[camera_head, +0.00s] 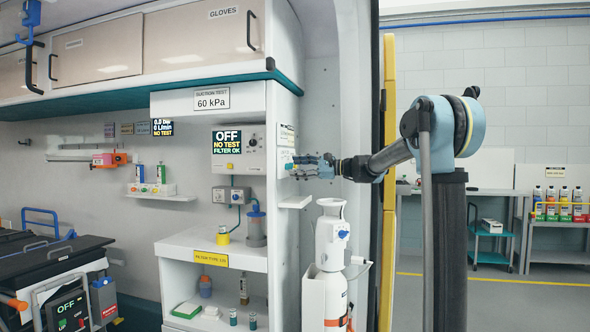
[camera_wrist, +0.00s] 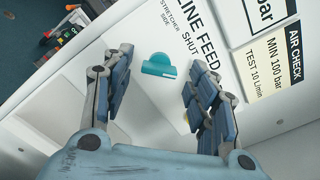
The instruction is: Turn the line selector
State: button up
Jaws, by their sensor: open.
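The line selector (camera_wrist: 158,68) is a teal knob on a white panel, under the printed words "LINE FEED" and beside "SHUT" in the wrist view. My gripper (camera_head: 300,167) is open in front of this panel, at the right end of the cabinet in the head view. In the wrist view its two blue-grey fingers stand on either side of the knob, with white panel showing between knob and fingers. I cannot tell how far the fingertips are from the panel. In the head view the fingers hide most of the knob.
An "AIR CHECK" label (camera_wrist: 283,55) is right of the knob. A small white shelf (camera_head: 296,202) juts out below my gripper. A white cylinder (camera_head: 331,240) stands beneath my arm. A control box (camera_head: 238,150) reads "OFF". A yellow-edged door post (camera_head: 389,150) is close behind my forearm.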

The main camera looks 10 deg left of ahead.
jog(key=shift+w+a, duration=0.1)
jog(key=shift+a, duration=0.6)
jog(key=shift+c, duration=0.5)
jog(key=c, duration=1)
jog(key=shift+o, duration=0.2)
jog(key=shift+n, duration=8.9)
jog(key=shift+d, duration=0.1)
